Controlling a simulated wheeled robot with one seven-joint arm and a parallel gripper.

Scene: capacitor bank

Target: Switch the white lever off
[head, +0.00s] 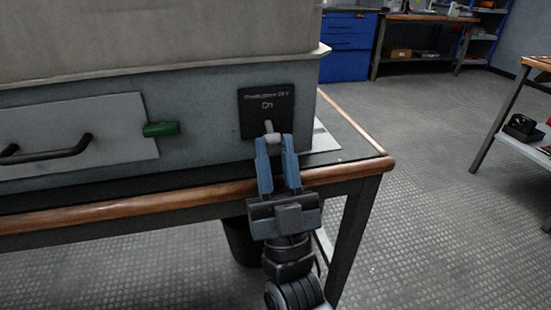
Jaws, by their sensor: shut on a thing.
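The white lever (268,126) sticks out of a black switch plate (266,101) on the front of a large grey cabinet, near its right end. The plate has a small line of text and the word "On" above the lever. My gripper (275,146) is in front of the plate, its two blue fingers pointing up and closed around the lever's lower part. The lever's upper tip shows between and above the fingers; its lower end is hidden by them.
The grey cabinet (205,118) stands on a wood-edged table (130,210). Left of the switch are a green tab (161,129) and a black handle (45,148) on a pale panel. A dark bin (240,241) sits under the table. The floor (430,190) at right is clear.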

